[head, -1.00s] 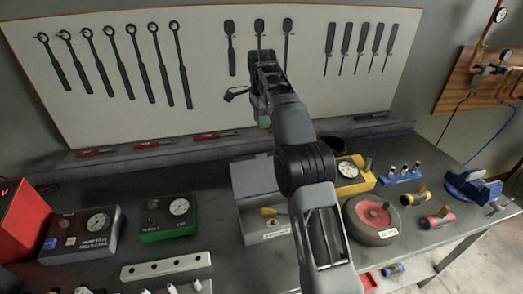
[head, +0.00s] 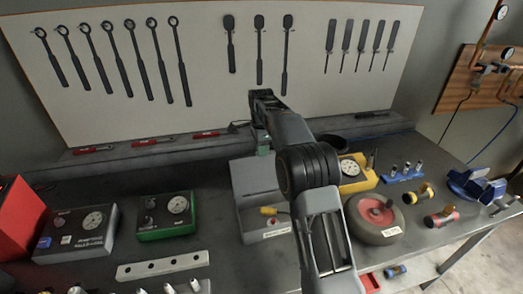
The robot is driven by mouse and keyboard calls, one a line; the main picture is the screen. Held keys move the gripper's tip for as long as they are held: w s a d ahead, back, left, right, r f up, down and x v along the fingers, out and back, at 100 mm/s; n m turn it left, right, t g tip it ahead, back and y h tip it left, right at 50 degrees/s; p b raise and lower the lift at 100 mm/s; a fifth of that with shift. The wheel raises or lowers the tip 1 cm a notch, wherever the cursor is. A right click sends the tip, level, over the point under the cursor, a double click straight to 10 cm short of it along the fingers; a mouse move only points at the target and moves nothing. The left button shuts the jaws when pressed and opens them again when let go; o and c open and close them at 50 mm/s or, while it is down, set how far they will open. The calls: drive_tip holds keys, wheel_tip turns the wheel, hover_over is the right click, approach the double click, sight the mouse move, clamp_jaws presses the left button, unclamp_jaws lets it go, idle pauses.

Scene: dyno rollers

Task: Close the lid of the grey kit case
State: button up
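The grey kit case (head: 244,222) stands open on the bench, just left of my arm. Its lid (head: 252,176) is raised at the back, standing roughly upright. A small yellow-ended item (head: 268,211) shows inside the case; my arm hides the right part of the case. My gripper (head: 262,136) is behind the lid's upper edge, at the back of the bench. Its fingers are mostly hidden by my own wrist, so I cannot tell its opening or whether it touches the lid.
A green gauge box (head: 165,217) and a dark gauge box (head: 78,233) stand to the left. A yellow gauge box (head: 355,172) and a round grey-red wheel (head: 374,217) stand close on the right. A drilled bar (head: 162,266) lies in front. The tool board (head: 215,60) rises behind.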

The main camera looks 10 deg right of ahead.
drive_tip(key=shift+f, duration=0.4)
drive_tip(key=shift+c, duration=0.5)
clamp_jaws()
